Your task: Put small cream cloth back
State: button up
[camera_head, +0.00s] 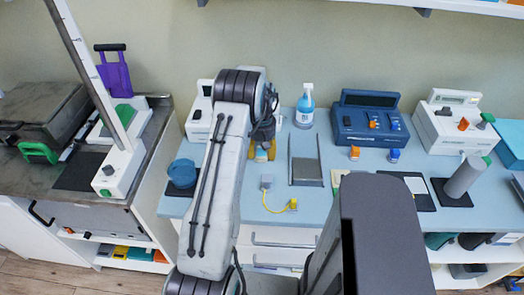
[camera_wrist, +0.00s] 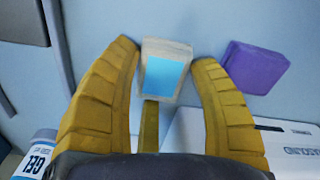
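I cannot clearly make out a small cream cloth. A small pale, cream-grey piece with a light blue face (camera_wrist: 166,75) shows between my fingers in the wrist view; I cannot tell if it is the cloth. My gripper (camera_wrist: 166,52) has its two yellow fingers spread, with a narrow gap showing on each side of that piece. In the head view my gripper (camera_head: 262,153) points down over the back part of the light blue worktop (camera_head: 318,205). My forearm hides part of the worktop.
A gel bottle (camera_head: 305,107) and a blue device (camera_head: 369,120) stand right of my gripper. A grey tray (camera_head: 306,171) and a small grey block with a yellow cable (camera_head: 267,182) lie nearby. A purple block (camera_wrist: 254,67) shows in the wrist view.

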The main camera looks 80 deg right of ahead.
aim_at(262, 151)
jog(key=shift+o, duration=1.4)
notch_tip(262, 151, up, 5)
jog(key=shift+r+b, duration=0.1)
jog(key=shift+b, duration=0.35)
jog(key=shift+d+r+b, duration=0.1)
jog(key=shift+r+b, duration=0.1)
jog(key=shift+b, duration=0.45)
notch_tip(262, 151, up, 7)
jog(key=b, duration=0.3)
jog(key=shift+f, duration=0.15)
